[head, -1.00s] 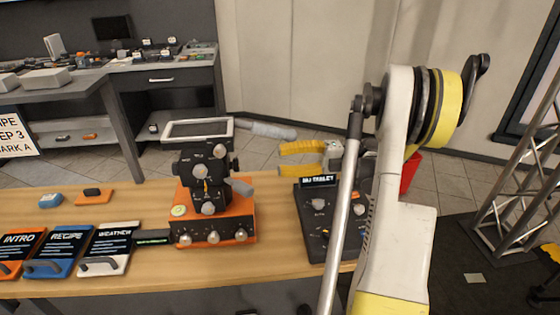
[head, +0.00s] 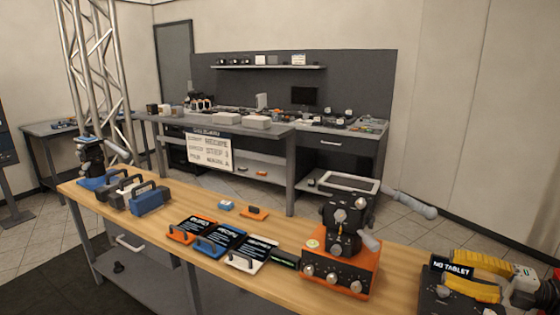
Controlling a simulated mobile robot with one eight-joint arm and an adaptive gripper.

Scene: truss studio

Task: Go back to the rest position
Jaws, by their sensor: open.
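My gripper (head: 462,271) is at the lower right of the head view, its two yellow fingers pointing left. The fingers are spread apart, and I see nothing held between them. It is over or in front of a dark control box with a "NO TABLET" sign (head: 451,267) at the right end of the wooden table; the exact height is unclear. The white and grey wrist (head: 525,280) runs off the right edge, so the rest of my arm is hidden. An orange-based device (head: 340,268) with a tilted framed plate stands left of the gripper, apart from it.
The wooden table (head: 400,262) holds three handled cards labelled Intro, Recipe and Weather (head: 220,240), several handled blocks (head: 150,198) and a blue-based device (head: 92,165). Grey workbenches (head: 290,128) stand behind. A metal truss (head: 95,70) rises at the left. Tiled floor (head: 420,215) is free behind the table.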

